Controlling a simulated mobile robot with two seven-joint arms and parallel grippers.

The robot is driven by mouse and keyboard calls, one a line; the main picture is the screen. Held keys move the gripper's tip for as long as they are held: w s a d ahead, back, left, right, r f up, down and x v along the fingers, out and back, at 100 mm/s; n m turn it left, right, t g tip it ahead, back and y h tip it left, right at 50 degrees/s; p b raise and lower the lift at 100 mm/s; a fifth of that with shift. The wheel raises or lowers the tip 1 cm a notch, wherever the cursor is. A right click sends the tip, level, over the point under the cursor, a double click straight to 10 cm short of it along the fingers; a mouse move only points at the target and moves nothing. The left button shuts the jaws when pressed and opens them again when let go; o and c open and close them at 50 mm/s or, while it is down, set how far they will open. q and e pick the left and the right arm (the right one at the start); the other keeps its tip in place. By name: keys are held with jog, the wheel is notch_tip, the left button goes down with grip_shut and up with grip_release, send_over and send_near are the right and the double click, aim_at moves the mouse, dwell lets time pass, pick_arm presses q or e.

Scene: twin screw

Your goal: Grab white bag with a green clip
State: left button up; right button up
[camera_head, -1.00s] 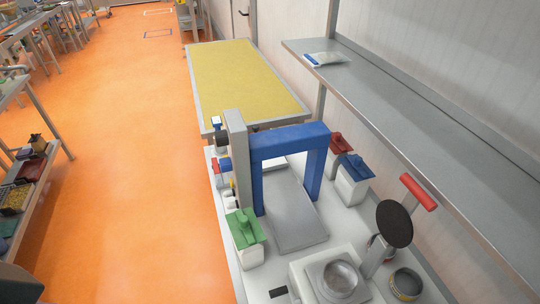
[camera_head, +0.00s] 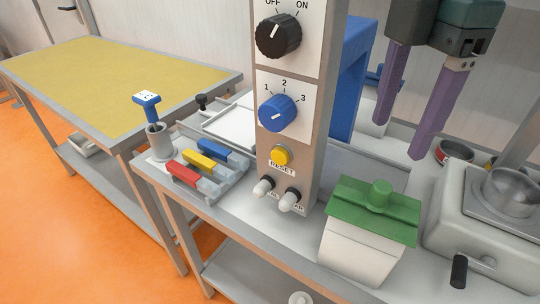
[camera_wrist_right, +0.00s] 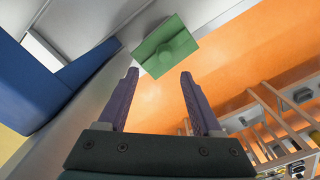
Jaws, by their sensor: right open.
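The white bag with a green clip (camera_head: 352,252) stands upright on the workbench, right of the control panel in the head view. Its green top with a round knob (camera_head: 374,208) faces up. My left gripper is not in view.
The control panel (camera_head: 290,140) with knobs stands left of the bag, with a blue frame (camera_head: 355,80) behind it. A machine with a metal bowl (camera_head: 512,190) is close on the right. Red, yellow and blue-handled items (camera_head: 205,165) lie left. A yellow-topped table (camera_head: 110,80) is beyond.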

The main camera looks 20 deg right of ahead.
aim_at(384, 185)
jog(key=shift+f, duration=0.55)
jog(key=f, duration=0.3)
jog(key=shift+s+d+p, duration=0.15)
jog(key=shift+d+p, duration=0.1)
jog(key=shift+p, duration=0.1)
jog(key=f, duration=0.3)
jog(key=f+p, duration=0.1)
jog(key=shift+s+a+f, duration=0.25)
jog(key=shift+s+f, duration=0.05)
jog(key=shift+s, duration=0.1)
jog(key=shift+f, duration=0.5)
jog(key=shift+w, duration=0.1)
jog(key=c, duration=0.3)
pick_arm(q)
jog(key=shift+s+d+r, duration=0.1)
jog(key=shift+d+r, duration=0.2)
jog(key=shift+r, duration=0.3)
pick_arm(e)
grip_shut()
